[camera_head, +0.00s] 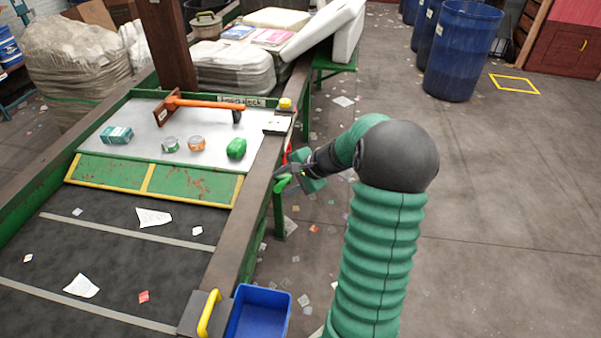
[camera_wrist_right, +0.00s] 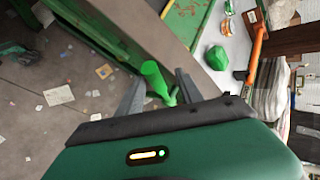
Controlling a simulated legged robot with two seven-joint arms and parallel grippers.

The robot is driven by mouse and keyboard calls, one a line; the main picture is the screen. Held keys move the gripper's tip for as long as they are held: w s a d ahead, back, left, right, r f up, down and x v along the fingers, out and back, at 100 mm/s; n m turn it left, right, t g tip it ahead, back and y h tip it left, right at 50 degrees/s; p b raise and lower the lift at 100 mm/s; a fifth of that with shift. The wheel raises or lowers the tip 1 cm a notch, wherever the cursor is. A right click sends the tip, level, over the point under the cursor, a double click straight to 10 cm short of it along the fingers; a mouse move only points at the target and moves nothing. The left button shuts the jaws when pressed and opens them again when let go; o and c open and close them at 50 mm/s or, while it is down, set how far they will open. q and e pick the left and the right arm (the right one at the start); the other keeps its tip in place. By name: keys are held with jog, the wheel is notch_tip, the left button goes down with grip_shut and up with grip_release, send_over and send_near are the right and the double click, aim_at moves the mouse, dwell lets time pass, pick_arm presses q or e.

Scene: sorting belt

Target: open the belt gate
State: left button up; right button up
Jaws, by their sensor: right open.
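My right gripper (camera_head: 290,177) is at the outer side of the belt's right rail. In the right wrist view its two fingers (camera_wrist_right: 160,95) are apart, with a green handle (camera_wrist_right: 153,78) between them; I cannot tell whether they touch it. The handle also shows in the head view (camera_head: 282,184), partly hidden by the gripper. An orange bar (camera_head: 205,103) lies across the metal plate (camera_head: 215,125) at the belt's far end. A green panel with yellow edges (camera_head: 115,172) slopes from the plate to the dark belt (camera_head: 120,245). I cannot tell which of these is the gate. My left gripper is out of view.
A teal box (camera_head: 116,135), two cans (camera_head: 196,143) and a green lump (camera_head: 236,148) lie on the plate. A blue bin (camera_head: 258,312) and yellow handle (camera_head: 208,312) are at the near right. Floor right of the belt is mostly clear, with scraps.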

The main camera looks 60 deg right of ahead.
jog(key=v, duration=1)
jog(key=shift+s+r, duration=0.25)
jog(key=shift+r, duration=0.05)
